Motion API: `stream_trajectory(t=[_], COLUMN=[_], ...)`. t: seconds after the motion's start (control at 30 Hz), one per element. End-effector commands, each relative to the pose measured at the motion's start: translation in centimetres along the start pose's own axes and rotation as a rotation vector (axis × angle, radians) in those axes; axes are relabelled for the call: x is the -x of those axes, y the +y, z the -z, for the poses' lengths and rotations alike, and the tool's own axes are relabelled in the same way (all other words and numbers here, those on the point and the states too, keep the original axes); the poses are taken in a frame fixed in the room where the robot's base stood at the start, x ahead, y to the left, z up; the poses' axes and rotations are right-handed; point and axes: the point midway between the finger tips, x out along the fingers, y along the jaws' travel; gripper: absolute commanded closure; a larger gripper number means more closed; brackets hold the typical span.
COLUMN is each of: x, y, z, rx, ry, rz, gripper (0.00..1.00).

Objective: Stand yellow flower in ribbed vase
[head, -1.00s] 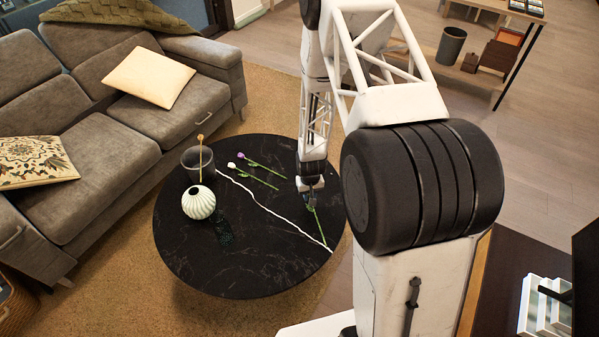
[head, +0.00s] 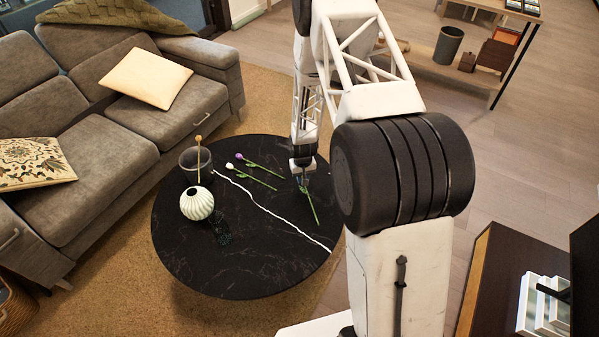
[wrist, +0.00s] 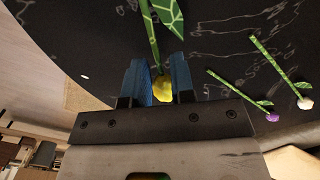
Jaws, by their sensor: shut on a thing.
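The yellow flower shows in the wrist view with its yellow head (wrist: 162,90) between the blue fingers of my gripper (wrist: 159,68), and its green stem runs away past the fingertips. In the head view my gripper (head: 303,178) is over the right part of the round table, with the flower's green stem (head: 313,208) slanting down from it. My gripper is shut on the flower near its head. The ribbed vase (head: 197,204), round and cream with a small dark mouth, stands upright on the table's left side, well apart from my gripper.
A dark grey see-through container (head: 188,160) with a tan, ball-topped stick (head: 198,150) stands behind the vase. A purple flower (head: 258,164) and a white flower (head: 250,177) lie on the black table (head: 230,270) between the vase and my gripper. The table's front is clear.

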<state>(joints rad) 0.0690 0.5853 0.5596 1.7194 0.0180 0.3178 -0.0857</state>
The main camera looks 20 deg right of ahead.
Motion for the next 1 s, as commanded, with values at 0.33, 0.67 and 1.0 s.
stream_trajectory(t=[0.33, 0.67, 1.0], x=[-0.3, -0.4, -1.0], y=[0.4, 0.4, 0.4], z=[5.5, 6.6, 6.6], rx=[0.0, 0.0, 0.0], ry=[0.0, -0.001, -0.002], rz=[0.0, 0.0, 0.0], gripper=[0.99, 0.99, 0.99])
